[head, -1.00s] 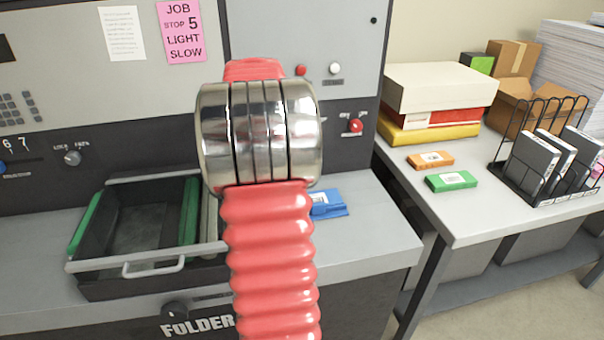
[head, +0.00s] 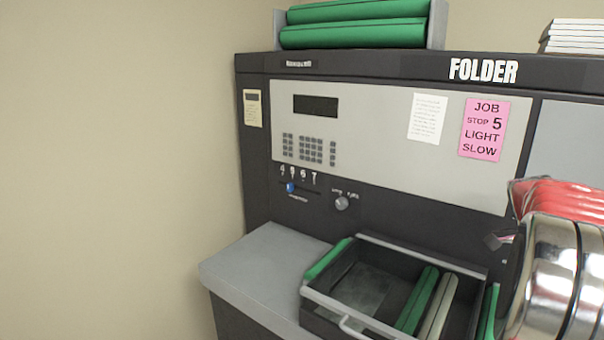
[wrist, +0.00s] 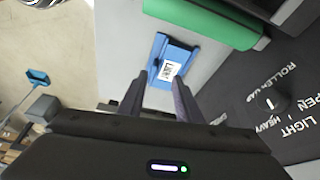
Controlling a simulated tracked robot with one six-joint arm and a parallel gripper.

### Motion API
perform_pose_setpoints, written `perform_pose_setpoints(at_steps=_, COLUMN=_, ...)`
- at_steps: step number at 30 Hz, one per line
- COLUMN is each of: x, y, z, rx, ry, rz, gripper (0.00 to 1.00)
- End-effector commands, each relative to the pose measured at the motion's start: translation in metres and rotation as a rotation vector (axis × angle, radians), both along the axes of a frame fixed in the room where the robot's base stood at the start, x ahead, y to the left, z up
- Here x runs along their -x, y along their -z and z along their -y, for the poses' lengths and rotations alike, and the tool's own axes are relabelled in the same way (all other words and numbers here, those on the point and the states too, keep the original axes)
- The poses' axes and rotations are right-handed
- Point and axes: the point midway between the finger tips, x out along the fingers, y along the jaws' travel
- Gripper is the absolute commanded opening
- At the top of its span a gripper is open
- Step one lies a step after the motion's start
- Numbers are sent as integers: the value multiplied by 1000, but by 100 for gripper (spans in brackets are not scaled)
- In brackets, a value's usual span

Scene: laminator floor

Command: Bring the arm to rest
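My arm, red with polished metal bands, shows at the right edge of the head view in front of the folder machine (head: 400,140). My gripper (wrist: 160,98) shows in the wrist view with its two dark fingers apart and nothing between them. Beyond the fingertips a blue block (wrist: 176,60) with a white label lies on the machine's grey ledge (wrist: 215,75). I cannot clearly make out the gripper in the head view.
A dark tray (head: 345,270) with green and pale bars sits on the ledge at lower middle. Green rolls (head: 355,32) lie on top of the machine. Bare wall fills the left.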

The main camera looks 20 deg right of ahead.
Motion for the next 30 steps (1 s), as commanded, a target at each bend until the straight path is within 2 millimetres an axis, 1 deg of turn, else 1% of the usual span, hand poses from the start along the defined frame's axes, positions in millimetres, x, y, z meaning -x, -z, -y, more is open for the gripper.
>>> perform_pose_setpoints(at_steps=1, x=-12, y=-6, z=-16, rx=-4, ry=-67, rz=7, gripper=31)
perform_pose_setpoints(at_steps=5, x=-38, y=-17, z=-60, rx=-23, ry=-265, rz=21, gripper=31)
perform_pose_setpoints(at_steps=6, x=-46, y=-19, z=-74, rx=-28, ry=-327, rz=24, gripper=31)
perform_pose_setpoints(at_steps=8, x=-56, y=-23, z=-95, rx=-34, ry=-420, rz=30, gripper=31)
perform_pose_setpoints(at_steps=9, x=-61, y=-25, z=-110, rx=-38, ry=-481, rz=32, gripper=31)
perform_pose_setpoints(at_steps=13, x=-77, y=-31, z=-156, rx=-46, ry=-682, rz=42, gripper=31)
perform_pose_setpoints(at_steps=16, x=-85, y=-35, z=-192, rx=-49, ry=-835, rz=48, gripper=31)
perform_pose_setpoints(at_steps=18, x=-89, y=-36, z=-217, rx=-50, ry=-942, rz=52, gripper=31)
perform_pose_setpoints(at_steps=20, x=-91, y=-37, z=-237, rx=-48, ry=-1033, rz=54, gripper=31)
perform_pose_setpoints(at_steps=21, x=-92, y=-37, z=-251, rx=-46, ry=-1095, rz=56, gripper=31)
perform_pose_setpoints(at_steps=26, x=-91, y=-37, z=-305, rx=-34, ry=-1339, rz=61, gripper=31)
perform_pose_setpoints(at_steps=30, x=-84, y=-33, z=-350, rx=-15, ry=-1550, rz=63, gripper=31)
